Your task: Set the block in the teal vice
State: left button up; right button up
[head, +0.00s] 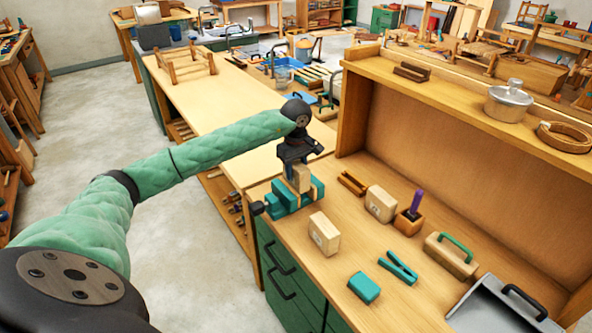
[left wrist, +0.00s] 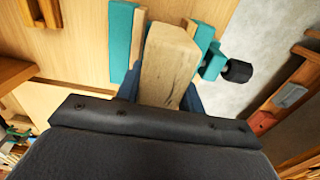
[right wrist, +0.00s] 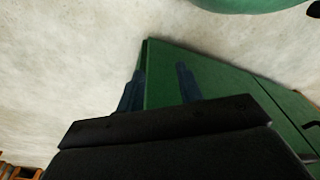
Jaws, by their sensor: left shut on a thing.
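The teal vice (head: 279,205) with wood-lined jaws stands at the left end of the green cabinet's top. It also shows in the left wrist view (left wrist: 121,42), with its black handle knob (left wrist: 238,71). A pale wooden block (head: 301,180) is between the vice jaws, seen large in the left wrist view (left wrist: 168,60). My left gripper (head: 299,163) is above the vice, shut on the block from above. Whether the block rests on the vice's bottom is hidden. My right gripper (right wrist: 158,92) shows only in the right wrist view, fingers apart and empty, near the green cabinet side.
On the worktop stand two pale blocks (head: 324,233) (head: 380,204), a teal block (head: 364,287), a teal clamp-like tool (head: 398,268), a holder with a purple handle (head: 409,220), a green-handled brush (head: 450,256) and a metal dustpan (head: 505,305). A wooden shelf (head: 470,110) rises behind.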

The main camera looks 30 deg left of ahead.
pick_arm(q)
jog(key=shift+f, duration=0.15)
jog(key=o, duration=1.1)
jog(key=shift+f, duration=0.1)
pick_arm(e)
jog(key=shift+w+a+r, duration=0.5)
jog(key=shift+a+r, duration=0.05)
jog(key=shift+r, duration=0.25)
jog(key=shift+d, duration=0.1)
jog(key=shift+d, duration=0.1)
